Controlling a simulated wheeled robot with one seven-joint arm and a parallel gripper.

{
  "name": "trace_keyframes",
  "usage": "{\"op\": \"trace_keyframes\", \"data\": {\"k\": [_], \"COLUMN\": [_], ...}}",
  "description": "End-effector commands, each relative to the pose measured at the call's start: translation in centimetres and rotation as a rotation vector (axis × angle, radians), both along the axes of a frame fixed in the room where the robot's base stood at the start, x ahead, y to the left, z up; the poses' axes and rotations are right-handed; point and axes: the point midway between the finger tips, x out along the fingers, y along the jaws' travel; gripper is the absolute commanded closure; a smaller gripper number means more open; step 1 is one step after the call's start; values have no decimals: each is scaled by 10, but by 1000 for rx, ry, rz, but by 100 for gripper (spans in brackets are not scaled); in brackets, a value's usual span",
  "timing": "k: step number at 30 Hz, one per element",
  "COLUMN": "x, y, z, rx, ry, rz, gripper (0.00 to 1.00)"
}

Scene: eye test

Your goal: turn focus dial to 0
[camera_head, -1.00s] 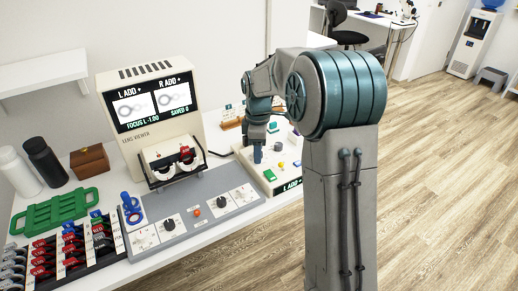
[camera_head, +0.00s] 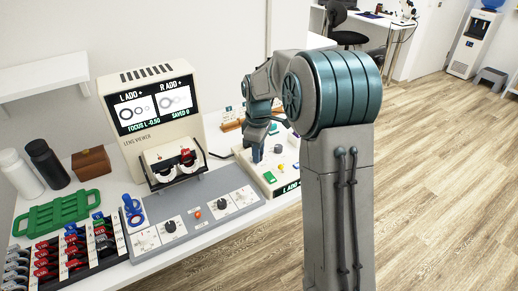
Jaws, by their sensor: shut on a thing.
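The lens viewer (camera_head: 135,88) stands on the white table, and its screen (camera_head: 153,104) reads "FOCUS L -0.50", "L ADD +", "R ADD +" and "SAVED 0". My gripper (camera_head: 257,155) points down at the left part of the cream control box (camera_head: 268,184) to the right of the viewer. It is shut on a small knob there, which I take as the focus dial, since the focus reading changes. The fingers hide most of the dial, and its markings cannot be read.
Green, yellow and grey controls sit close to my gripper on the box. A grey panel (camera_head: 189,211) with two black knobs and a red button lies in front of the viewer. A lens rack (camera_head: 122,244), a green tray (camera_head: 57,212) and two bottles stand at left.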

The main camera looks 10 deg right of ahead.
Motion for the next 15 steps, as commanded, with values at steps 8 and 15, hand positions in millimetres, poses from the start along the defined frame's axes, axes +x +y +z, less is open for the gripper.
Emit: {"op": "trace_keyframes", "data": {"k": [8,15], "x": [1,1], "y": [0,0], "z": [2,2], "rx": [-1,-1], "ry": [-3,-4], "rz": [-223,-374], "gripper": [98,98]}}
